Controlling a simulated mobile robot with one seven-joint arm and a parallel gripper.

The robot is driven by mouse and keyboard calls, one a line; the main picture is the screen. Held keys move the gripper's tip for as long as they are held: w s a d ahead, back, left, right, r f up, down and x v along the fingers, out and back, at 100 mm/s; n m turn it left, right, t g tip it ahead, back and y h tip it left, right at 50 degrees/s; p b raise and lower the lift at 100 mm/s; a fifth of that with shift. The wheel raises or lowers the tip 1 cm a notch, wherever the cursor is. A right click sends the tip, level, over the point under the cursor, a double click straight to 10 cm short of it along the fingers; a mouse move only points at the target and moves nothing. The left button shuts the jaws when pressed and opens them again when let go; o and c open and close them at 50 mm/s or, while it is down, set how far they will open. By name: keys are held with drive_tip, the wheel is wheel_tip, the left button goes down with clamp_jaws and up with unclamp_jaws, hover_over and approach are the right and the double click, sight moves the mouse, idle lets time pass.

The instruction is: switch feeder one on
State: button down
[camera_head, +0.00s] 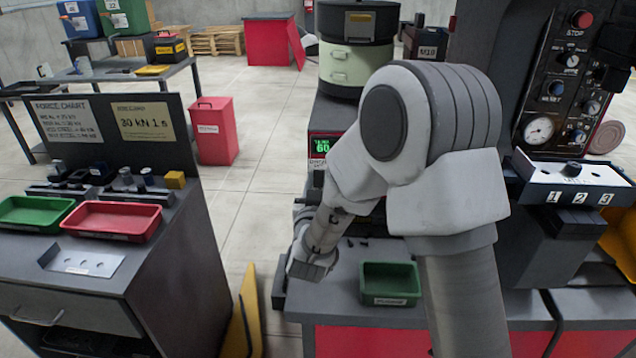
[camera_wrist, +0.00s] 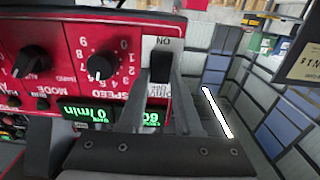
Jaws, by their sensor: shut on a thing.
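In the wrist view a red control panel (camera_wrist: 70,50) appears upside down. It carries a black switch (camera_wrist: 160,68) beside an upside-down "ON" label. My gripper (camera_wrist: 161,82) is shut on this switch, with one finger on each side of it. Whether the switch is at on or off cannot be told. A green display on the panel (camera_wrist: 85,112) seems to read 0 /min. In the head view my arm covers much of the feeder (camera_head: 352,65), and the fingers and switch are hidden. A small green "60" display (camera_head: 321,146) shows left of the arm.
Mode and speed knobs sit beside the switch on the panel. A green tray (camera_head: 390,297) stands on the bench below my arm. Open floor (camera_head: 245,215) lies between the benches.

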drive_tip(key=shift+f+b, duration=0.35)
drive_tip(key=shift+b, duration=0.6)
drive_tip(key=shift+f+t+b, duration=0.1)
drive_tip(key=shift+t+b, duration=0.4)
drive_tip(key=shift+b, duration=0.6)
drive_tip(key=t+b, duration=0.1)
drive_tip(key=b, duration=0.3)
drive_tip(key=shift+f, duration=0.1)
drive_tip(key=shift+t+b, duration=0.5)
drive_tip(key=shift+b, duration=0.65)
drive_tip(key=shift+r, duration=0.25)
drive_tip(key=c, duration=0.6)
unclamp_jaws()
drive_tip(key=shift+s+f, duration=0.1)
